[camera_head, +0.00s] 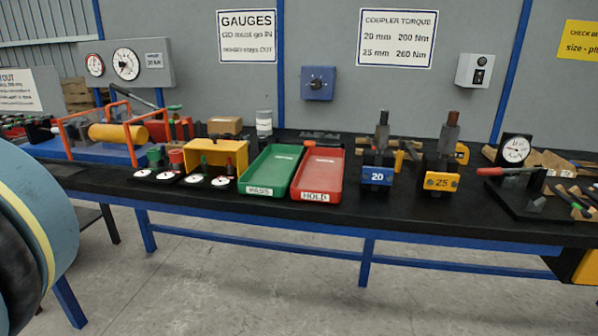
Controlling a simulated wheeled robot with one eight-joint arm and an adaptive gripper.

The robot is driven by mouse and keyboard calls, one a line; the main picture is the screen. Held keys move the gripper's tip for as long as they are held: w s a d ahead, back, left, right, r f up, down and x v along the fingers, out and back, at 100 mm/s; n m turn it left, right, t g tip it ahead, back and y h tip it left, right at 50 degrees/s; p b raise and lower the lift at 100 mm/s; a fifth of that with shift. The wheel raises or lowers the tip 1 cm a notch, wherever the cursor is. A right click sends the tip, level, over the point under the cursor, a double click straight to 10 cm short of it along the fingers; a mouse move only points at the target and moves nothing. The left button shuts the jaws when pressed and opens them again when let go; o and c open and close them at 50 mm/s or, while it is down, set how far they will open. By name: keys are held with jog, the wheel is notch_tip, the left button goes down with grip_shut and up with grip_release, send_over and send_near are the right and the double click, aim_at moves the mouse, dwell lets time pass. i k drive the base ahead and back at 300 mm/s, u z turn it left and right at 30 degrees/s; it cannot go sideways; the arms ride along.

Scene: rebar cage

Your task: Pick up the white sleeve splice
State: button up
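I cannot make out a piece that is clearly a white sleeve splice. A small white-grey cylinder (264,123) stands upright at the back of the bench, behind the green tray, with a darker band around it; I cannot tell whether it is the sleeve splice or a can. Grey upright sleeves stand on the blue "20" block (377,176) and the yellow "25" block (440,182). My gripper is not in view. A large rounded blue part with a yellow stripe fills the left edge.
On the black bench (330,213) are a green PASS tray (256,188), a red HOLD tray (316,195), both apparently empty, a yellow gauge stand (208,150), a hydraulic pump with orange frame (97,138) and a dial fixture (517,150). The concrete floor in front is clear.

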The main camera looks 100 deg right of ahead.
aim_at(55, 130)
jog(key=z, duration=0.05)
jog(key=i, duration=1.45)
jog(key=z, duration=4.8)
jog(key=i, duration=1.05)
